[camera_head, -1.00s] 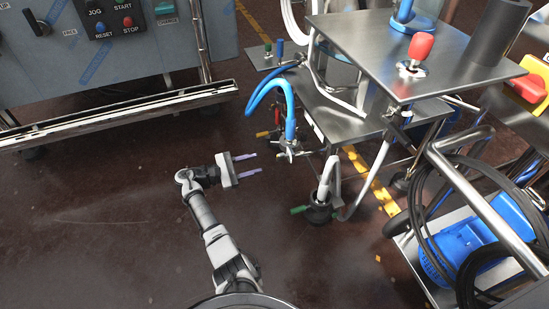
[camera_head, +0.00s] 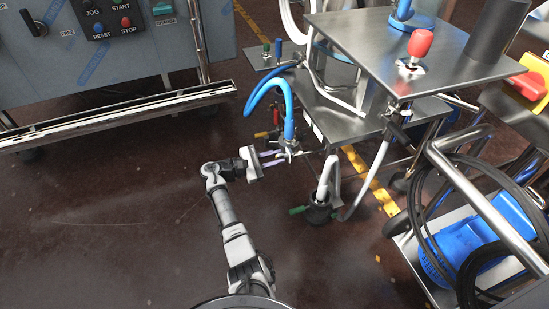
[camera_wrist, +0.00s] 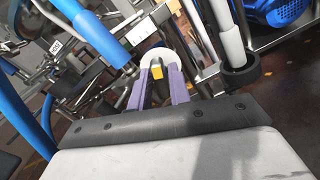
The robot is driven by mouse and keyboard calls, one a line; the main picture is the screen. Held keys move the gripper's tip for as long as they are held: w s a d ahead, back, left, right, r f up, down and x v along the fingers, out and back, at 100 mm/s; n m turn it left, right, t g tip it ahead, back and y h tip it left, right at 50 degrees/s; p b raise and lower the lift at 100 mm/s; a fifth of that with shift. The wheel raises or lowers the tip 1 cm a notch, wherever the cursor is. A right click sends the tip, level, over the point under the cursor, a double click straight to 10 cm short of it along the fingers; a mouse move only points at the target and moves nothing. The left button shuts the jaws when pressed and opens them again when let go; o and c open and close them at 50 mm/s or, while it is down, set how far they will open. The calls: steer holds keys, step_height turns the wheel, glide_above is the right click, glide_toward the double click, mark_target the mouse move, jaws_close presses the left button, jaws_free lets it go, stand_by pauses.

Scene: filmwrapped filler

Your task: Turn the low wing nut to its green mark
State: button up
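My gripper (camera_head: 283,156) reaches from the left to a small metal fitting (camera_head: 291,148) below the blue hose (camera_head: 289,115). Its two purple fingers are apart. In the wrist view the fingers (camera_wrist: 157,78) point at a pale rounded part (camera_wrist: 159,56), with a small yellow piece (camera_wrist: 157,72) showing in the gap between them. I cannot tell whether either finger touches it. The wing nut is too small and partly covered to make out clearly, and I cannot pick out its green mark.
A steel cart (camera_head: 350,110) with a red-knobbed lever (camera_head: 420,44) stands just beyond. A black foot with a green handle (camera_head: 298,210) is below right. A blue motor (camera_head: 480,240) and black cables stand at right. The floor at left is clear.

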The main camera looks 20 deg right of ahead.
jaws_close()
steer(key=m+b, duration=0.1)
steer(key=m, duration=0.3)
steer(key=shift+s+f+m, duration=0.1)
steer(key=shift+f+m, duration=0.05)
steer(key=shift+m, duration=0.25)
steer(key=shift+m+b, duration=1.05)
steer(key=shift+m, duration=1.15)
steer(key=shift+o, duration=2.3)
jaws_free()
